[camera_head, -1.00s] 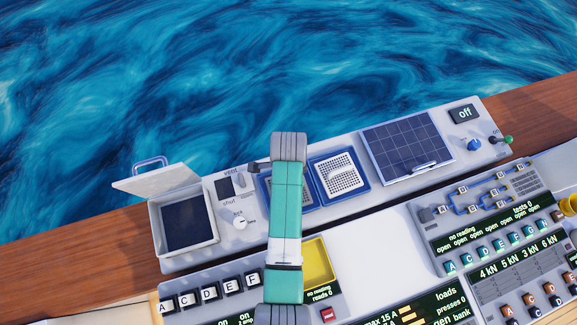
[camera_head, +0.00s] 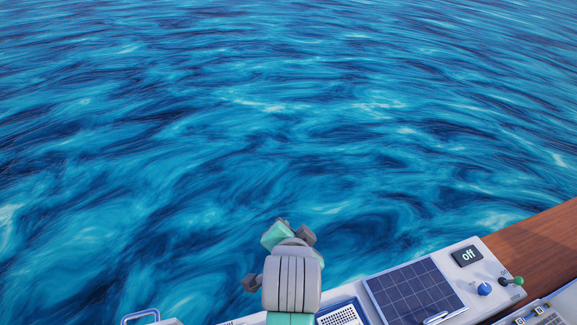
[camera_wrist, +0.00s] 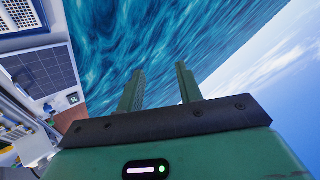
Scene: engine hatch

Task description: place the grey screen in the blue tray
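A pale perforated plate (camera_head: 340,317) inside a blue rim (camera_head: 322,311) shows at the bottom edge of the head view, just right of my arm. It is cut off by the frame. I cannot tell whether this is the grey screen in the blue tray. No other screen or tray is clear in the head view, as my arm and the frame edge hide that part. My gripper (camera_wrist: 160,70) is open in the wrist view, its two green fingers apart with only water behind them. Nothing is between the fingers.
A dark solar panel (camera_head: 414,292) lies on the console right of my arm and also shows in the wrist view (camera_wrist: 44,72). Beside it are an "off" display (camera_head: 467,256), a blue knob (camera_head: 484,289) and a green-tipped lever (camera_head: 518,281). Open water lies beyond.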

